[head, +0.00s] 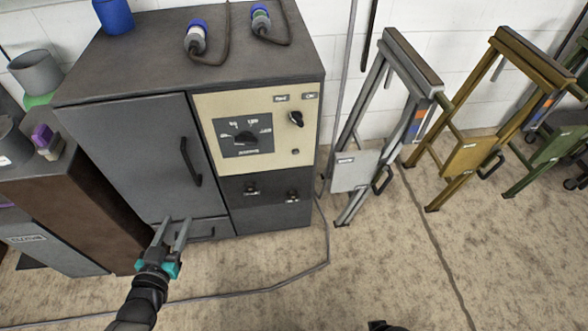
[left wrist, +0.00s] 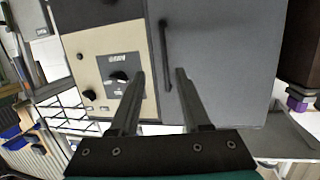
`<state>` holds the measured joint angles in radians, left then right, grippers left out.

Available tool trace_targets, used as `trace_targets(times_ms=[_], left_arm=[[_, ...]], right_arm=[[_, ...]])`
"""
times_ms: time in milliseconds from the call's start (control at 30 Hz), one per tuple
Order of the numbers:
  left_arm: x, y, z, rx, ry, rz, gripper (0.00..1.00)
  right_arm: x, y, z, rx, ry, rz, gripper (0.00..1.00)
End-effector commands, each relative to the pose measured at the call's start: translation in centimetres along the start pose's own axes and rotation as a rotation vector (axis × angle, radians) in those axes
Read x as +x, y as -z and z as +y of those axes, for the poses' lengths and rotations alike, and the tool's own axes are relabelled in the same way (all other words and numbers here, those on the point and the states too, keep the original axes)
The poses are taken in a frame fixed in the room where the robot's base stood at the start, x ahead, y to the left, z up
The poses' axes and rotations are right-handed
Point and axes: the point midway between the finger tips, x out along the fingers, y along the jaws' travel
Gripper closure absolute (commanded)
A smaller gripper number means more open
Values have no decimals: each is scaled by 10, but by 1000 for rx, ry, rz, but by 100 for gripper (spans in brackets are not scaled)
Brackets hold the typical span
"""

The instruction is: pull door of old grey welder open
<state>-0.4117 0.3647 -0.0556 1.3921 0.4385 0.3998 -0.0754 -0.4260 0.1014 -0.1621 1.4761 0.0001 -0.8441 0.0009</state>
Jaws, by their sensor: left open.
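The old grey welder (head: 275,215) stands against the wall at the left. Its closed grey door (head: 135,155) has a black vertical bar handle (head: 191,162) near the right edge. In the left wrist view the door (left wrist: 225,60) and its handle (left wrist: 164,60) also show. My left gripper (head: 177,219) is open and empty, in front of the welder's lower part and below the handle in the head view. In the left wrist view its fingers (left wrist: 160,78) point toward the door, with the handle between them in the picture; no contact is visible.
A cream control panel (head: 258,130) is right of the door. Blue-capped plugs (head: 196,38) and a blue cup (head: 113,15) sit on top. A brown cabinet (head: 85,215) stands close left. Grey (head: 352,170) and yellow (head: 465,158) trestles stand right. A cable crosses the otherwise clear front floor.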

Motion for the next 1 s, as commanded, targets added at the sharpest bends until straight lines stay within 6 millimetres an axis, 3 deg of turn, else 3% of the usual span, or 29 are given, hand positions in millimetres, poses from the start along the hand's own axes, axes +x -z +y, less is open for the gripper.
trace_targets(times_ms=[33, 233, 467, 1000], left_arm=[[5, 3, -2, -4, -1, 53, 53], [11, 35, -8, -22, 2, 184, 53], [22, 44, -9, -25, 3, 205, 53], [98, 57, -9, -24, 3, 202, 53]], right_arm=[[10, 3, 0, 1, -1, 8, 50], [9, 13, 1, 3, -3, 17, 50], [2, 19, 0, 4, -2, 24, 50], [-43, 57, 1, 9, -4, 102, 50]])
